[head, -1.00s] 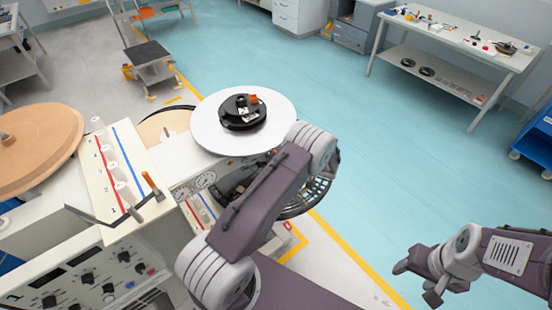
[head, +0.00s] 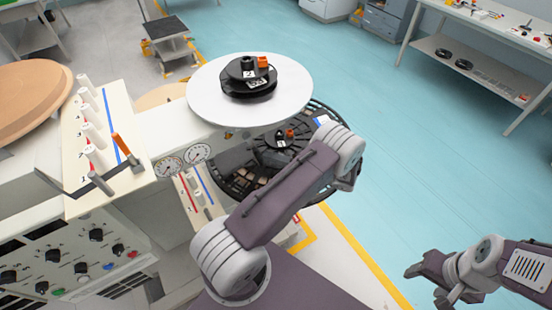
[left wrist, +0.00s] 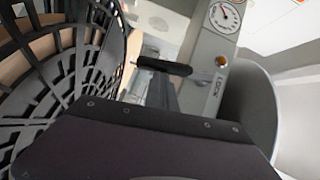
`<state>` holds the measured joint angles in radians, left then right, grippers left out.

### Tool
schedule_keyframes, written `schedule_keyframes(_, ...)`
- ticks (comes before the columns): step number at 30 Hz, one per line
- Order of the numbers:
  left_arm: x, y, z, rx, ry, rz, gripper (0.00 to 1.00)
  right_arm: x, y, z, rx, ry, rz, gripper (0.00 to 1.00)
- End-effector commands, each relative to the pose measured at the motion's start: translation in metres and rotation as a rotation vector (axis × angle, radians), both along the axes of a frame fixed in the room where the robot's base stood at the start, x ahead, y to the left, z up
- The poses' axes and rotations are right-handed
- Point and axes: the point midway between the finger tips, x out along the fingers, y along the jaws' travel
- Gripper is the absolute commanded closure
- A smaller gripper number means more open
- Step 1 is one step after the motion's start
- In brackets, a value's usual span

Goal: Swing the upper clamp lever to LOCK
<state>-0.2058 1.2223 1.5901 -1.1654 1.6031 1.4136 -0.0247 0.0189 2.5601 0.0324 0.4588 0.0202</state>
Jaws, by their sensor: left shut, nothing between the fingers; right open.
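In the left wrist view a lever with a black handle (left wrist: 164,65) lies nearly level, its metal rod reaching right to a grey panel. The panel carries the word LOCK (left wrist: 214,96) and a brass-coloured dot (left wrist: 221,60). My left gripper (left wrist: 165,92) is shut and empty, its grey fingers just below the black handle; I cannot tell whether they touch it. In the head view my left arm hides that gripper and the lever. My right gripper (head: 424,287) is open and empty over the floor at the lower right.
A white disc (head: 210,98) with a black hub (head: 248,78) overhangs the work area. Below it is a black slatted reel (head: 240,187), close on the left in the wrist view (left wrist: 60,75). Gauges (head: 182,160) sit on the machine.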

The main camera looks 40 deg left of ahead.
Motion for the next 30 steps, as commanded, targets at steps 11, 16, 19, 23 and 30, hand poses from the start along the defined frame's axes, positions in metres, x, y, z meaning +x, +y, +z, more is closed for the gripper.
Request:
schedule_keyframes(11,-0.014,0.006,-0.009,0.07,0.17,0.0,1.0,0.0,0.0,-0.022,0.0,0.0,0.0,0.41)
schedule_keyframes(16,-0.016,0.007,-0.009,0.083,0.199,0.0,1.0,0.0,0.0,-0.024,0.0,0.0,0.0,0.41)
schedule_keyframes(19,-0.017,0.007,-0.009,0.085,0.207,0.001,1.0,0.0,0.0,-0.025,0.0,0.0,0.0,0.41)
schedule_keyframes(23,-0.018,0.008,-0.009,0.086,0.21,0.002,1.0,0.0,0.0,-0.025,0.0,0.0,0.0,0.41)
schedule_keyframes(30,-0.018,0.008,-0.009,0.086,0.21,0.003,1.0,0.0,0.0,-0.025,0.0,0.0,0.0,0.41)
